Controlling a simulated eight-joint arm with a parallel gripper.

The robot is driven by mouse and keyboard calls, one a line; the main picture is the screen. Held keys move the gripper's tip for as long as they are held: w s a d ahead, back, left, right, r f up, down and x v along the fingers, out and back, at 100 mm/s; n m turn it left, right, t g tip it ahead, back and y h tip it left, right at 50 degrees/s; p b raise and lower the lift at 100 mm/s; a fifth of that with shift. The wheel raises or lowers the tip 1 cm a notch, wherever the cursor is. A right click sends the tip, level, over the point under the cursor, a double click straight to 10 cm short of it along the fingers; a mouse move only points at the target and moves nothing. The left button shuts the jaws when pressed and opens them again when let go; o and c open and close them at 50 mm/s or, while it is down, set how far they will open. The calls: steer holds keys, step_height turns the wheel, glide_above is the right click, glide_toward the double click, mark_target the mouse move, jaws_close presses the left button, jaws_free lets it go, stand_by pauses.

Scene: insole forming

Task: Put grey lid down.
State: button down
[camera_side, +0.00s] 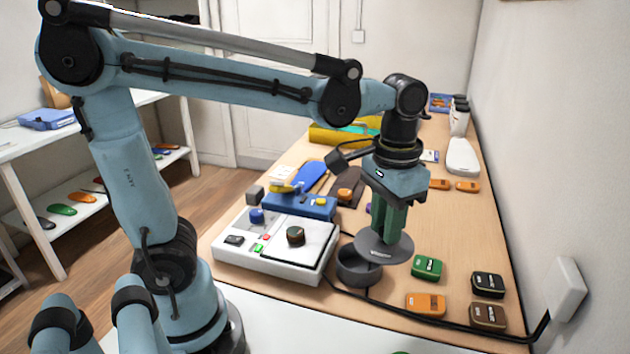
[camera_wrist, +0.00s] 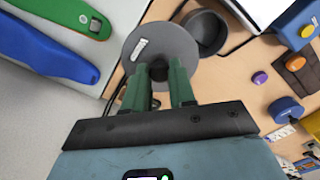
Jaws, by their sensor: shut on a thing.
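The grey lid (camera_side: 397,254) is a flat round disc with a small white label. My gripper (camera_side: 388,232) has green fingers pointing down and is shut on the lid's middle, which the fingers hide. The lid also shows in the wrist view (camera_wrist: 176,42) beyond my gripper (camera_wrist: 160,76). A round dark grey pot (camera_side: 356,272), open at the top, stands on the wooden table beside the lid. In the wrist view the pot (camera_wrist: 208,32) lies to the right of the lid, and their edges overlap in the picture. The lid appears held above the table, not seated on the pot.
A white machine (camera_side: 285,272) with a dark plate and knobs stands left of the pot. Green (camera_side: 428,267), orange (camera_side: 425,304), black (camera_side: 488,285) and brown (camera_side: 488,316) small items lie to the right. A black cable runs along the table's front. The table behind these items is partly clear.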

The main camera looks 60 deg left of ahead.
steer(key=w+a+f, duration=0.3)
steer(key=a, duration=0.3)
steer(key=w+a+f, duration=0.3)
steer(key=a, duration=0.3)
steer(key=w+a+f, duration=0.3)
steer(key=a+f, duration=0.1)
steer(key=a, duration=0.2)
steer(key=shift+a, duration=0.35)
steer(key=shift+w+a+f, duration=0.1)
steer(key=shift+a, duration=0.05)
steer(key=shift+f, duration=1.95)
steer(key=shift+f, duration=0.15)
steer(key=c, duration=0.9)
jaws_free()
steer(key=shift+c, duration=0.2)
